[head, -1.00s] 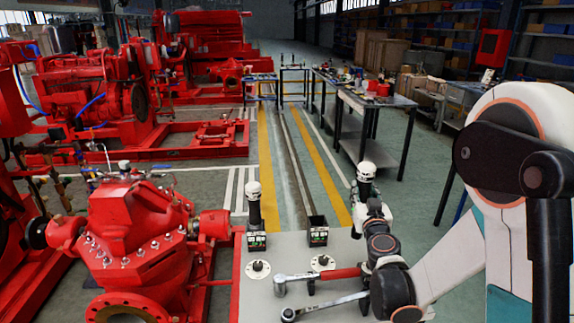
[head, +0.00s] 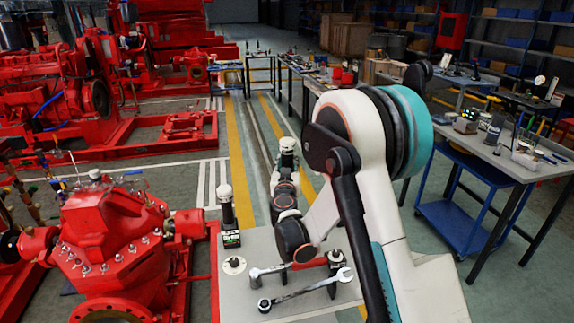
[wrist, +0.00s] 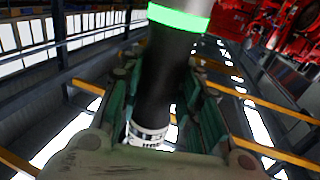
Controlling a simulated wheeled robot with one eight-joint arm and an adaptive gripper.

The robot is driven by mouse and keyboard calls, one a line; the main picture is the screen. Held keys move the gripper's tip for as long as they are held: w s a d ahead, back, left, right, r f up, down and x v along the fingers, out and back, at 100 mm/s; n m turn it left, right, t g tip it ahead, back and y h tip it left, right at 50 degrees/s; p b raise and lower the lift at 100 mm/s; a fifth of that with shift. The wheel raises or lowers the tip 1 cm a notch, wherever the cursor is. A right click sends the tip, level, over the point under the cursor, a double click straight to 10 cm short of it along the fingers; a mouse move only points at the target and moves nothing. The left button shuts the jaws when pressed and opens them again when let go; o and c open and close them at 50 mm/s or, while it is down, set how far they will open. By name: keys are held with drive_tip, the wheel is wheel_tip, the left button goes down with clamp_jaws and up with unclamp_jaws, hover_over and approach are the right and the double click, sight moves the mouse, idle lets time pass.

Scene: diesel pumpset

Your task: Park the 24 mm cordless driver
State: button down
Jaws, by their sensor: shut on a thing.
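A cordless driver (head: 288,145) with a white top is in my gripper (head: 287,165), held up above the far edge of the grey bench (head: 232,297). In the wrist view my gripper (wrist: 165,112) is shut around the driver's black body (wrist: 170,75), which has a glowing green ring and a white band with print too blurred to read. A second driver (head: 226,206) with a white top stands upright in a dock (head: 231,239) with green lights, left of my gripper. My arm hides the bench area right of that dock.
A red pump (head: 115,240) stands close on the left. A blue cart (head: 465,210) and worktables are to the right.

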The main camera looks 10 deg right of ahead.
wheel_tip(320, 180, down, 13)
drive_tip(key=b, duration=1.1)
drive_tip(key=shift+b, duration=0.3)
idle(0.8)
drive_tip(key=shift+f, duration=0.95)
idle(0.6)
drive_tip(key=c, duration=1.1)
unclamp_jaws()
drive_tip(key=shift+s, duration=0.1)
drive_tip(key=v, duration=1.2)
